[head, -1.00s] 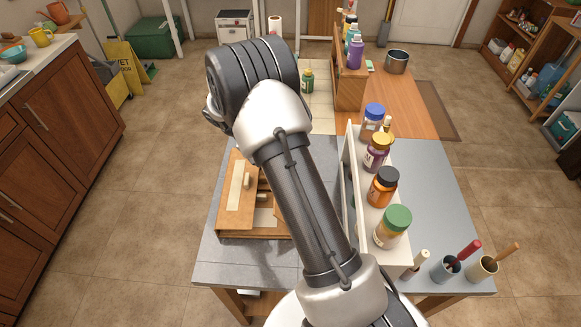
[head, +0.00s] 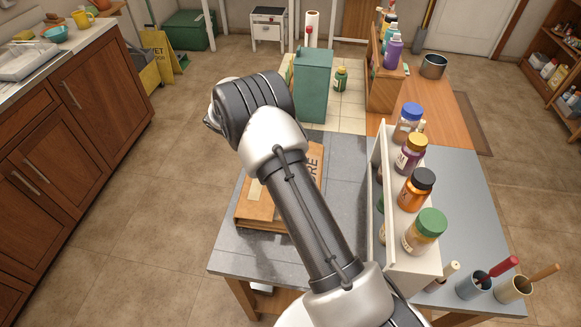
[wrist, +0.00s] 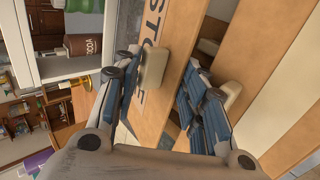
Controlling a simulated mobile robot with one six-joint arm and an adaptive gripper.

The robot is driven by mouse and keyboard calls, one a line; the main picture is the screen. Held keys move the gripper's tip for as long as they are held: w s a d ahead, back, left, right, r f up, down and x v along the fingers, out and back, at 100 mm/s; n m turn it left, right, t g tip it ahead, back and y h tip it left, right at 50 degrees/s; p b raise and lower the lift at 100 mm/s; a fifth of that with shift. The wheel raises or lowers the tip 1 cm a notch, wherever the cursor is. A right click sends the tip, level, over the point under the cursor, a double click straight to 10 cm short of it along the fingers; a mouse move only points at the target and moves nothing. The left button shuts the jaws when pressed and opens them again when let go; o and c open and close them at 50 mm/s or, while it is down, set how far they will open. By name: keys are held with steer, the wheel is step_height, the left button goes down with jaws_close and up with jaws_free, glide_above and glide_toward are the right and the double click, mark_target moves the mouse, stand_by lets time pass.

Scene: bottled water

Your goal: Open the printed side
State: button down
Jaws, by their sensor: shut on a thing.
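The wooden box (head: 262,215) sits on the grey table, partly hidden behind my arm. Its printed side (head: 315,160) shows the dark letters "RE" in the head view. In the wrist view the printed side (wrist: 178,28) stands as a panel with dark lettering and a pale knob (wrist: 153,67). My gripper (wrist: 160,72) is shut with this panel between its blue-padded fingers; whether the knob is also pinched I cannot tell. A gap with the box's inside shows right of the panel. A second pale knob (wrist: 233,95) is beyond the right finger. The arm hides the gripper in the head view.
A white rack (head: 384,235) with several lidded jars stands close right of the box. Cups with tools (head: 474,286) are at the front right. A teal cabinet (head: 313,88) stands behind the box. Grey tabletop between box and rack is clear.

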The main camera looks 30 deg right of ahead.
steer(key=shift+s+f, duration=0.3)
steer(key=shift+f, duration=0.3)
steer(key=c, duration=1.4)
jaws_free()
steer(key=shift+o, duration=0.2)
steer(key=shift+d, duration=0.25)
steer(key=shift+w+r, duration=0.1)
steer(key=shift+w+a+r, duration=0.1)
steer(key=shift+a, duration=0.05)
steer(key=v, duration=1.2)
